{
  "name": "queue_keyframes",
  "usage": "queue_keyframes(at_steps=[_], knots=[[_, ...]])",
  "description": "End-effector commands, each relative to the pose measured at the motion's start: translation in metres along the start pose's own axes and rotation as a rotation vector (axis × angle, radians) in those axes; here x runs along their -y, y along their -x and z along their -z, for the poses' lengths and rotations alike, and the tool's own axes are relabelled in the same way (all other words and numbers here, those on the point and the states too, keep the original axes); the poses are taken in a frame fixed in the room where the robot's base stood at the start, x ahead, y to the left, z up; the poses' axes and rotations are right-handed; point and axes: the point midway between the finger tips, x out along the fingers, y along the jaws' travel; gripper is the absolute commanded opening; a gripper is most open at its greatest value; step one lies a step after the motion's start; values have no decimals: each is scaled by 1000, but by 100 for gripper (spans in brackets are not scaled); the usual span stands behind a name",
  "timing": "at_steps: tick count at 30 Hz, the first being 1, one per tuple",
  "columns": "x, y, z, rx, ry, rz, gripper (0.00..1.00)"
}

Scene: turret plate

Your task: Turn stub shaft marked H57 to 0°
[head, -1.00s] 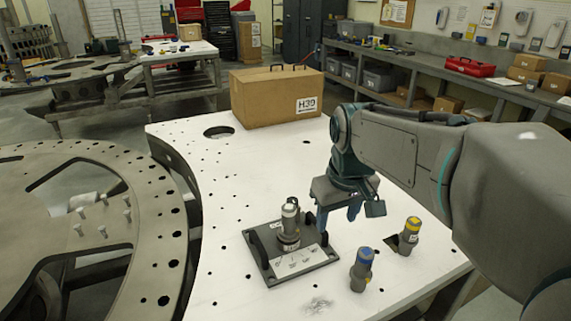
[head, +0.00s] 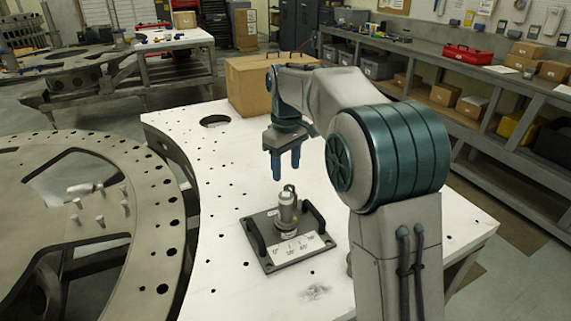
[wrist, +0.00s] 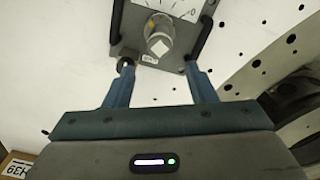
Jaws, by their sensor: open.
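The stub shaft (head: 287,207) stands upright on a dark plate (head: 262,262) with a white angle scale (head: 290,250) along its front and a black handle on each side. A small tag sits near its base, too small to read. My gripper (head: 286,177) is open and empty, pointing down above and behind the shaft. In the wrist view the shaft (wrist: 159,42) shows beyond the two blue fingertips (wrist: 160,72), with a yellow mark on its left side. The fingers are apart from it.
A cardboard box (head: 240,88) stands at the back of the white table (head: 222,180). A round hole lies at its far left. A large ring-shaped metal plate (head: 150,235) is to the left. My arm hides the table's right part.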

Motion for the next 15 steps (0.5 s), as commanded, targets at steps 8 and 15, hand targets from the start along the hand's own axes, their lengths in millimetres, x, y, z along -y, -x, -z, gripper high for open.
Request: queue_keyframes(at_steps=[8,15], knots=[[0,-9,2,2,7,1,51],[0,-29,2,2,6,1,51]])
